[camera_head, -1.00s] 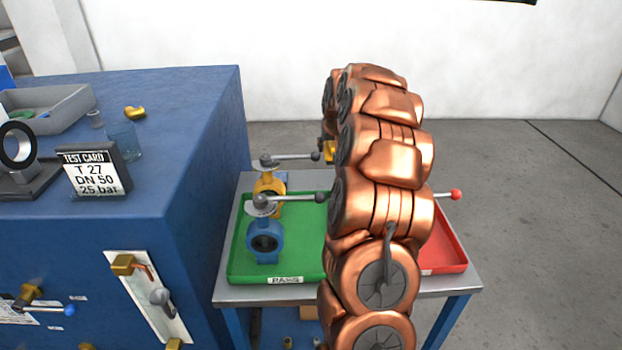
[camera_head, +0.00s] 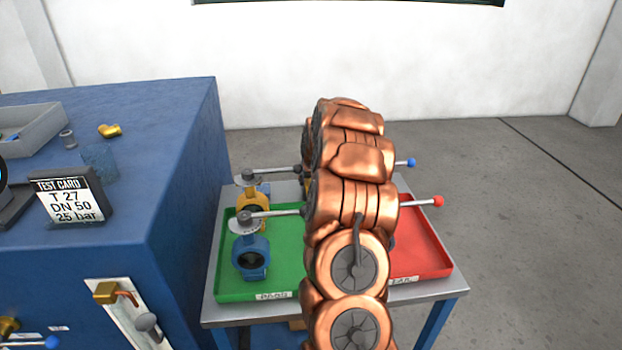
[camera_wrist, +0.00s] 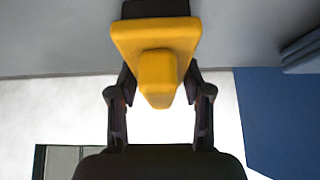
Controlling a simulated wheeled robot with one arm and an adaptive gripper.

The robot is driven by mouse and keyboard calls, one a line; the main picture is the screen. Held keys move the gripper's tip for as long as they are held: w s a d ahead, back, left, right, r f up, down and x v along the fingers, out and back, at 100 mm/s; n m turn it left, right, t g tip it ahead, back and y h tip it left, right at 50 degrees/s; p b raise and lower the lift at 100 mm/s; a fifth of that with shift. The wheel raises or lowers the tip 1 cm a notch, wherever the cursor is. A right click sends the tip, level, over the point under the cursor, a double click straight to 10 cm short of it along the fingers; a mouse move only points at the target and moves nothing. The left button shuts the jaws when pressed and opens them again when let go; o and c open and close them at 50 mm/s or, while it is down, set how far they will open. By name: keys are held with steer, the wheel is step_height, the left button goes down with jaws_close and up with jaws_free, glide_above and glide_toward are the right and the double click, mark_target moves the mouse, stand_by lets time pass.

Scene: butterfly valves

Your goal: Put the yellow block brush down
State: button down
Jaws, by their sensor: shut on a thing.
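In the wrist view the yellow block brush (camera_wrist: 153,40) is between the fingers of my gripper (camera_wrist: 157,88). Its yellow body and stubby grip face the camera, with a dark part at its top edge. My gripper is shut on it, and no surface can be seen touching the brush. In the head view my copper-coloured arm hides the gripper and nearly all of the brush.
A steel-topped table (camera_head: 216,312) holds a green tray (camera_head: 224,285) and a red tray (camera_head: 437,264). A blue valve (camera_head: 250,257) and a yellow valve (camera_head: 252,197) stand at the green tray. A blue bench (camera_head: 175,180) with a test card (camera_head: 66,200) is at left.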

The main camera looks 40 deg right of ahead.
steer(key=shift+f, duration=0.2)
steer(key=c, duration=0.5)
jaws_free()
steer(key=shift+r, duration=0.15)
steer(key=b+v, duration=0.2)
steer(key=v, duration=1)
